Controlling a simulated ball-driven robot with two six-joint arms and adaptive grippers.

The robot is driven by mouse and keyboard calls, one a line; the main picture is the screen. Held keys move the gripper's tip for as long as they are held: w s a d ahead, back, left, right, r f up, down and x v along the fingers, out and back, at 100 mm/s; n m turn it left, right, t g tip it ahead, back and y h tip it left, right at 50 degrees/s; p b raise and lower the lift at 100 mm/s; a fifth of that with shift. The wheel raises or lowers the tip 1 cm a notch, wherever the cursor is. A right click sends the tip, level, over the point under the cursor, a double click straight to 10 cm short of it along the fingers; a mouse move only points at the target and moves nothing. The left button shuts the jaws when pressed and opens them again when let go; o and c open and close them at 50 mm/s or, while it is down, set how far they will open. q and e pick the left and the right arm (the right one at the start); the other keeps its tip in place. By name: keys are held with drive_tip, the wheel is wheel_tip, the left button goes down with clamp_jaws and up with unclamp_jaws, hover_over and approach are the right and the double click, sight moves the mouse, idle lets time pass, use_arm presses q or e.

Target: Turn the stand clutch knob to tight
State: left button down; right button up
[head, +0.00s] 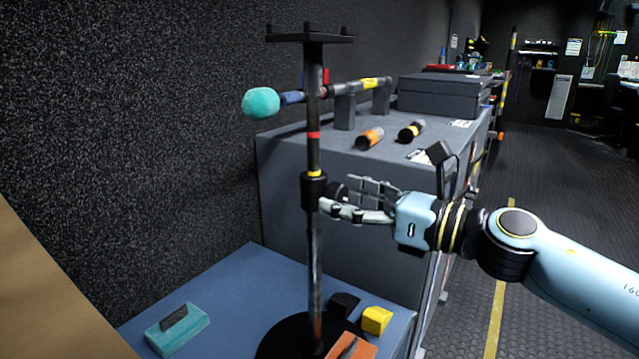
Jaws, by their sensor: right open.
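The stand (315,255) is a dark upright pole on a round black base, with a flat black plate on top. A black clutch collar (313,190) with a yellow band above it sits midway up the pole. The dark round clutch knob (337,192) sticks out to the right of the collar. My right gripper (345,200) comes in from the right with its fingers open, close around or beside the knob. I cannot tell whether the fingers touch it, and they partly hide it. My left gripper is not in view.
The stand is on a blue surface (230,290) with a teal block (178,330), a yellow block (376,320) and an orange piece (350,346). Behind is a grey cabinet (290,150) bearing a teal-tipped microphone (261,103), two cylinders and a dark case (440,95). Floor at right is clear.

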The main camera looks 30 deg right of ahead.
drive_tip(key=shift+w+a, duration=0.2)
drive_tip(key=shift+w, duration=0.15)
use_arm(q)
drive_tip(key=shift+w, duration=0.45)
use_arm(e)
drive_tip(key=shift+c, duration=0.5)
drive_tip(key=c, duration=1.1)
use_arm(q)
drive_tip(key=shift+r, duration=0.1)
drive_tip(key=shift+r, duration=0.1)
